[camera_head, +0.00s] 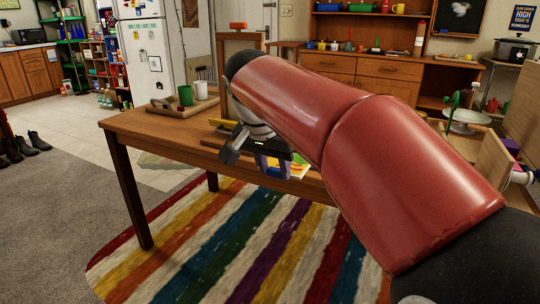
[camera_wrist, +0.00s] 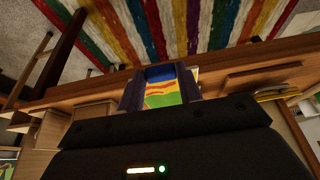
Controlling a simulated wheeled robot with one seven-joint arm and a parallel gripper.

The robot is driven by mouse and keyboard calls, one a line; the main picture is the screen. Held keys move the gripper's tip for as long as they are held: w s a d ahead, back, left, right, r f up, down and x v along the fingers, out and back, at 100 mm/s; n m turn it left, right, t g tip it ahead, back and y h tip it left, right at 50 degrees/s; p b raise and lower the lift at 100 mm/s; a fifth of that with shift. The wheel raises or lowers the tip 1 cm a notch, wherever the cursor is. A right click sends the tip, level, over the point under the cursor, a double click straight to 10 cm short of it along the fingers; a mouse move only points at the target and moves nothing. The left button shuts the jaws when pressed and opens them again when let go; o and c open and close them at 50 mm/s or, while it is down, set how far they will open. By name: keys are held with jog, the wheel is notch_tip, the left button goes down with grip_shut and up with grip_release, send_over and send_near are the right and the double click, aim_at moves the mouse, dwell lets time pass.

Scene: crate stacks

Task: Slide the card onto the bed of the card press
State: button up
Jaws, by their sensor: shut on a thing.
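A card with blue, yellow, green and red artwork (camera_wrist: 163,91) sits between the two fingers of my gripper (camera_wrist: 160,88) in the wrist view. In the head view, my gripper (camera_head: 272,165) is over the front edge of the wooden table, with a bright part of the card (camera_head: 299,170) showing at its right. My gripper is shut on the card. A wooden frame with an orange-red top piece (camera_head: 238,26), seemingly the card press, stands on the table behind my arm. Its bed is mostly hidden by my arm and gripper.
The wooden table (camera_head: 150,126) carries a tray (camera_head: 163,107) with a green cup (camera_head: 185,95) and a white mug (camera_head: 200,90) at left. A striped rug (camera_head: 215,245) lies in front. A cabinet (camera_head: 360,75) stands behind. The table's left front is clear.

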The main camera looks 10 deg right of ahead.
jog(key=shift+b+x, duration=2.1)
jog(key=shift+x, duration=0.7)
jog(key=shift+w+d+p, duration=0.95)
jog(key=shift+w+d, duration=0.25)
jog(key=shift+w, duration=0.45)
jog(key=shift+w+d+p, duration=0.9)
jog(key=shift+w+d, duration=0.3)
jog(key=shift+w, duration=0.45)
jog(key=shift+w+d+p, duration=0.95)
jog(key=shift+w+d, duration=0.3)
jog(key=shift+w, duration=0.4)
jog(key=shift+w+d+f, duration=0.1)
jog(key=shift+w+d, duration=0.65)
jog(key=shift+w, duration=0.3)
jog(key=shift+f, duration=0.2)
jog(key=o, duration=1.1)
